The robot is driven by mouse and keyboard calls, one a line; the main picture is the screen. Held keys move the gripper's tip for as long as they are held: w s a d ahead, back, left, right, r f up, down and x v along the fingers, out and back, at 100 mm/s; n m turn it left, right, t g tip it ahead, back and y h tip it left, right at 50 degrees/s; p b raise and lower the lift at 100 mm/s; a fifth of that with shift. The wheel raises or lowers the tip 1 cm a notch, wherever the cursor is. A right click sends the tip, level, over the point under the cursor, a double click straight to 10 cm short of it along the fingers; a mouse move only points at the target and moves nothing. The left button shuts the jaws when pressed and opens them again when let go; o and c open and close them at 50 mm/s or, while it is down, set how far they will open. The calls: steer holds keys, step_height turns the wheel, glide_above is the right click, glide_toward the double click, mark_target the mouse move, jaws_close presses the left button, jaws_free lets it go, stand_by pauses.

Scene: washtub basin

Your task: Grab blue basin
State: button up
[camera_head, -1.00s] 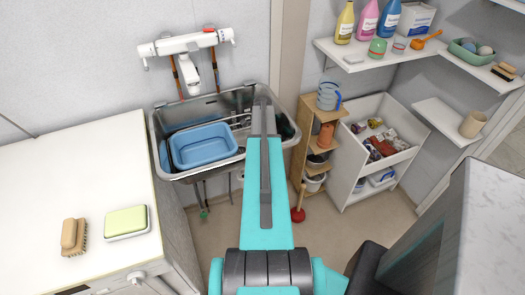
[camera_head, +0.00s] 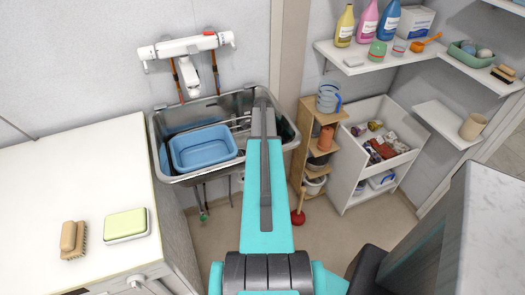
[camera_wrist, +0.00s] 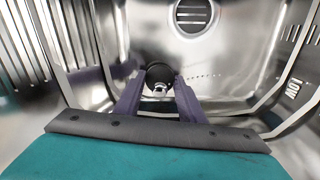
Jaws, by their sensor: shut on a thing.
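The blue basin (camera_head: 203,148) is a rectangular tub sitting in the left part of the metal sink (camera_head: 282,128). It is not visible in the wrist view. My arm reaches over the right part of the sink and hides my gripper in the head view. In the wrist view my gripper (camera_wrist: 160,92) has purple fingers inside the metal sink. They are shut on a small dark round object (camera_wrist: 158,72) with a shiny metal part, which I cannot identify for certain. My gripper is apart from the basin, to its right.
A white faucet (camera_head: 186,47) is on the wall above the sink. A white counter (camera_head: 70,190) with a brush (camera_head: 73,239) and a sponge (camera_head: 126,224) is at left. A wooden shelf rack (camera_head: 314,150) stands right of the sink. A drain grate (camera_wrist: 193,14) shows in the wrist view.

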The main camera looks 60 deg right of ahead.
steer(key=shift+r+b, duration=0.9)
steer(key=shift+r, duration=3.8)
